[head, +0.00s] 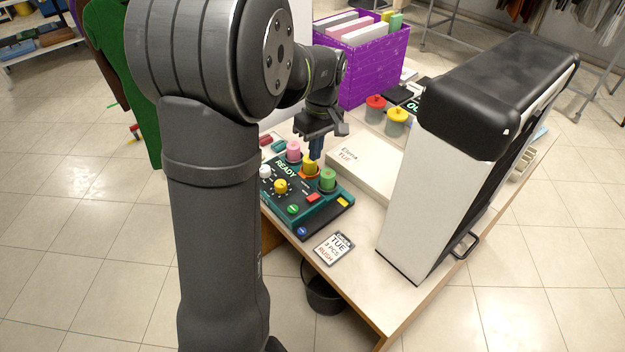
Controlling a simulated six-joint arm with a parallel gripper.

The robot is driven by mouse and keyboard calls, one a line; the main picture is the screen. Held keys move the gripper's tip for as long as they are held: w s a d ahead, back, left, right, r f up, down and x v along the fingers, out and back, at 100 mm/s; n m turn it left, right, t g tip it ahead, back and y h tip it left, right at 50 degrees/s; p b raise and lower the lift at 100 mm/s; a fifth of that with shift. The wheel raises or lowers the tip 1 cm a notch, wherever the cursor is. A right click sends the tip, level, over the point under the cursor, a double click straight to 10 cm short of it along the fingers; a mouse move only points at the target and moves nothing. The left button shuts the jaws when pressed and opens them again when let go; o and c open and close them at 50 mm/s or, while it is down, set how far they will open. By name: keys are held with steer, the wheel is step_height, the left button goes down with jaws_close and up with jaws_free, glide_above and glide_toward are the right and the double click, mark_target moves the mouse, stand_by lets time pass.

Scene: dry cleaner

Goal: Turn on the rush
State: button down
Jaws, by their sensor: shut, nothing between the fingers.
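A teal control panel (335,215) with a lit READY display (286,169) sits at the table's left front edge. Along its back stand a pink cylinder (293,151), a yellow cylinder (309,168) and a green cylinder (327,180). Its front has a white knob (265,171), a yellow knob (280,186), a red button (313,197), a green button (292,209) and a blue button (302,231). I cannot read which control is the rush. My gripper (316,152) points down, shut and empty, right above the yellow cylinder; contact cannot be told.
A card (334,248) reading TUE, 3 PCS, RUSH lies before the panel. A pale box (365,165) is behind it, and a large white and black machine (432,195) stands right. A purple crate (375,65) and red-lidded (375,108) and yellow-lidded (397,121) jars are farther back.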

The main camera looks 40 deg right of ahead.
mark_target(309, 199)
steer(key=f, duration=0.4)
steer(key=a+f, duration=0.1)
steer(key=f, duration=0.9)
steer(key=shift+a, duration=0.35)
steer(key=shift+a+f, duration=0.15)
steer(key=shift+f, duration=0.05)
steer(key=shift+d+r, duration=0.2)
steer(key=shift+d, duration=0.65)
steer(key=shift+r, duration=0.1)
step_height(309, 199, up, 14)
steer(key=d, duration=0.1)
steer(key=shift+d, duration=0.35)
